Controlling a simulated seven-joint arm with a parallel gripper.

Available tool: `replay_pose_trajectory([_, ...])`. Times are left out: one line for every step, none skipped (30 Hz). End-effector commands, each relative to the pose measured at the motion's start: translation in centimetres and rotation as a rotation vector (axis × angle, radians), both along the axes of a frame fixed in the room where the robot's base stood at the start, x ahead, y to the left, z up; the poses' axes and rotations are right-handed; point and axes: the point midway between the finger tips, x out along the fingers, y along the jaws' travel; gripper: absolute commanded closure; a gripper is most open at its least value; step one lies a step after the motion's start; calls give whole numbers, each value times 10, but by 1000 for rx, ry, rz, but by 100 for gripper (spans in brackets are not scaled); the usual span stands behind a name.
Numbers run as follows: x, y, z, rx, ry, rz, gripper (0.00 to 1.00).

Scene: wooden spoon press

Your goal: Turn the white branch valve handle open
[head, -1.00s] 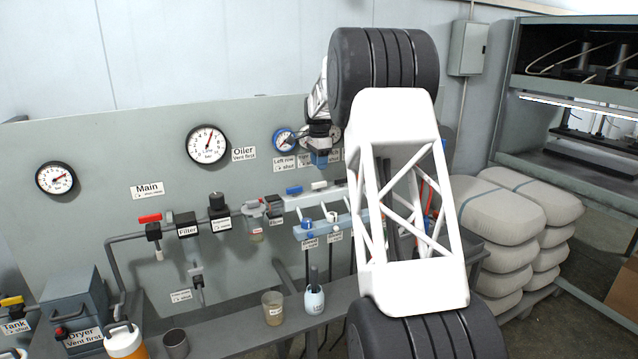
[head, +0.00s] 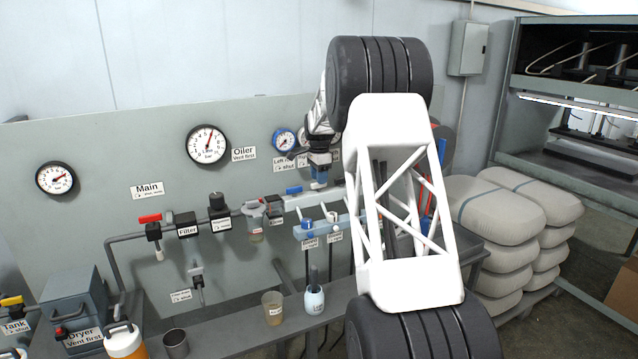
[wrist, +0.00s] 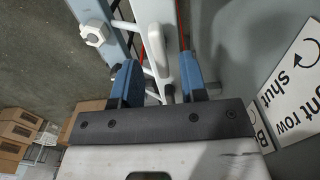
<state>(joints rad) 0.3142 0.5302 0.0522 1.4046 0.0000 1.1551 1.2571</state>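The white branch valve handle (wrist: 154,42) is a rounded lever in the wrist view, at the top centre. It stands between the two blue fingers of my gripper (wrist: 158,70), with a visible gap on the left side; contact on the right side is hard to tell. The fingers are apart. In the head view my gripper (head: 319,182) points down over the white manifold pipe (head: 300,201) and hides the white handle. The blue branch valve handle (head: 293,190) is just left of it.
A blue rail (head: 318,229) with hoses lies below the manifold. A "row shut" sign (wrist: 294,88) on the panel is close on the right. A beaker (head: 272,308) and bottle (head: 314,300) stand on the bench.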

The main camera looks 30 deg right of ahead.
Motion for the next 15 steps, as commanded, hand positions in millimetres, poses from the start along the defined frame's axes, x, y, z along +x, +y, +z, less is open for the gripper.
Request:
replay_pose_trajectory([0,0,-6,0,1,0,61])
replay_pose_trajectory([0,0,-9,0,1,0,61])
replay_pose_trajectory([0,0,-12,0,1,0,61])
replay_pose_trajectory([0,0,-14,0,1,0,61])
replay_pose_trajectory([0,0,-16,0,0,0,61])
replay_pose_trajectory([0,0,-18,0,-1,0,61])
replay_pose_trajectory([0,0,-19,0,-1,0,61])
replay_pose_trajectory([0,0,-21,0,-1,0,61])
replay_pose_trajectory([0,0,-22,0,-1,0,61])
replay_pose_trajectory([0,0,-22,0,-1,0,61])
replay_pose_trajectory([0,0,-23,0,-1,0,61])
replay_pose_trajectory([0,0,-23,0,-1,0,61])
replay_pose_trajectory([0,0,-23,0,-1,0,61])
replay_pose_trajectory([0,0,-23,0,-1,0,61])
replay_pose_trajectory([0,0,-23,0,-1,0,61])
